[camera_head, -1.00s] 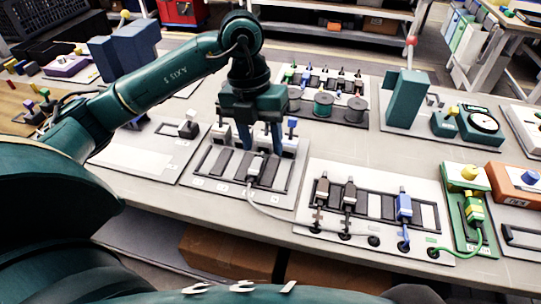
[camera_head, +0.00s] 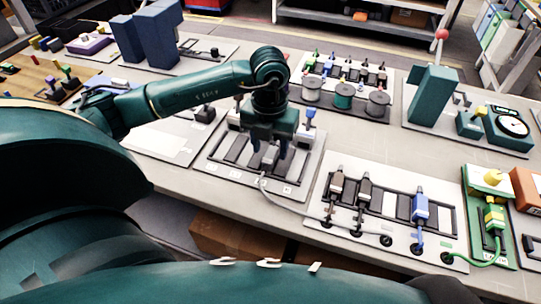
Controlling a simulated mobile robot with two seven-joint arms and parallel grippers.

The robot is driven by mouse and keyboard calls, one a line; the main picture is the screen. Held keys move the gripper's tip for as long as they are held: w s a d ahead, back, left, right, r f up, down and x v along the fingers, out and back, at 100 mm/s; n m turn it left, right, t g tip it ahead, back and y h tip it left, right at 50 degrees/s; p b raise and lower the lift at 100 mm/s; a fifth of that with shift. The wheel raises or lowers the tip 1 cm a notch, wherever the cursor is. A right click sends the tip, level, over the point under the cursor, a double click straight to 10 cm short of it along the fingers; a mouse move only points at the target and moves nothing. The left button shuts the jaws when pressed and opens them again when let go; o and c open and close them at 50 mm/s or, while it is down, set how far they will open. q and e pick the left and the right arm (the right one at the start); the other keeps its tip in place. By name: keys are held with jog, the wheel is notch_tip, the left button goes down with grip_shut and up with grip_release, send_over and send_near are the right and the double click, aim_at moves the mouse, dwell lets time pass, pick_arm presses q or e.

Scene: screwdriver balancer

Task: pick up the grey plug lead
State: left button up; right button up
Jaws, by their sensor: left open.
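The grey plug lead (camera_head: 268,155) sits in a slotted rack on a white panel (camera_head: 216,168) left of centre. Its pale cable (camera_head: 283,205) runs from the plug across to a round port (camera_head: 386,241) on the panel to the right. My left gripper (camera_head: 268,163) is open and points down over the plug, with a finger on each side of it. The fingers partly hide the plug, and I cannot tell whether they touch it. My right gripper is out of view.
The right panel (camera_head: 335,226) holds dark plugs (camera_head: 365,190) and a blue plug (camera_head: 420,208). A green plug (camera_head: 494,218) stands further right. Wire spools (camera_head: 344,96) and a teal block (camera_head: 433,92) stand behind. Bare table lies between the spools and the right panel.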

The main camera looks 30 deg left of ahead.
pick_arm(q)
notch_tip(320, 180, down, 2)
jog(key=c, duration=1)
